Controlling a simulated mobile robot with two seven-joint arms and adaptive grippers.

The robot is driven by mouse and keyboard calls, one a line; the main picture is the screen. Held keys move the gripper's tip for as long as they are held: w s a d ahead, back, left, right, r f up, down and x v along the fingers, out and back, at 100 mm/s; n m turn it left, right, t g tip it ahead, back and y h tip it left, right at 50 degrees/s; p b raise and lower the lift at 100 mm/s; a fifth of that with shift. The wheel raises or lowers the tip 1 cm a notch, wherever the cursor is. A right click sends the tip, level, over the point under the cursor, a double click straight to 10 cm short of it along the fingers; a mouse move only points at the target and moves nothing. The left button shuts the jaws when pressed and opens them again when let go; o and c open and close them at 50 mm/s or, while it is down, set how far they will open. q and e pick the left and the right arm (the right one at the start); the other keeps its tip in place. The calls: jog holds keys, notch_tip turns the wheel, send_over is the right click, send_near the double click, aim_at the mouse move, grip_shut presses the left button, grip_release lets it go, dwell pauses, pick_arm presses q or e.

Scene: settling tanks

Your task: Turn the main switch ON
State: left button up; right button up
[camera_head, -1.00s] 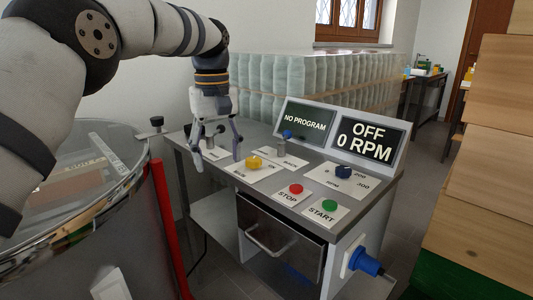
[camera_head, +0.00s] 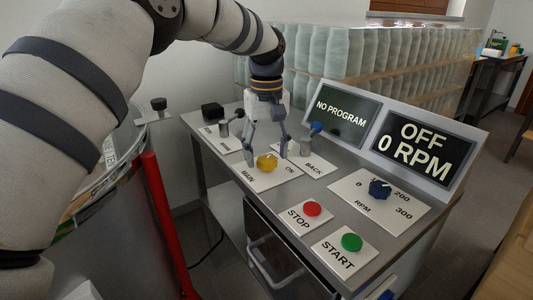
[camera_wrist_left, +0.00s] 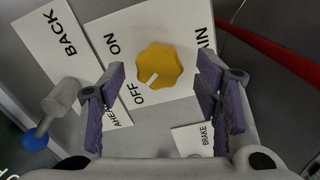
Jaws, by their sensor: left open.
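The main switch is a yellow knob (camera_head: 266,162) on a white plate (camera_head: 278,176) marked MAIN and ON. In the left wrist view the same yellow knob (camera_wrist_left: 160,64) shows a white mark pointing toward the word OFF. My left gripper (camera_head: 266,158) points down over the plate, with its fingers spread on either side of the knob. In the left wrist view the left gripper (camera_wrist_left: 161,92) is open and empty, and the knob appears beyond its fingertips, roughly centred between them. I see no contact with the knob. My right gripper is not in view.
A blue-tipped lever (camera_head: 315,128) stands behind. The screen (camera_head: 423,151) reads OFF 0 RPM. A steel drum (camera_head: 125,205) is at left.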

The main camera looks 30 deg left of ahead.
pick_arm(q)
jog(key=shift+f, duration=0.65)
jog(key=c, duration=1.1)
jog(key=shift+c, duration=0.2)
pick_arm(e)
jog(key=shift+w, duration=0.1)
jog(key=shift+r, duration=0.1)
pick_arm(q)
jog(key=m, duration=0.3)
jog(key=shift+r+p, duration=0.15)
jog(key=shift+p, duration=0.15)
jog(key=m, duration=0.3)
jog(key=shift+m, duration=0.3)
jog(key=m, duration=0.3)
jog(key=shift+m+p, duration=0.3)
jog(key=shift+m, duration=1.8)
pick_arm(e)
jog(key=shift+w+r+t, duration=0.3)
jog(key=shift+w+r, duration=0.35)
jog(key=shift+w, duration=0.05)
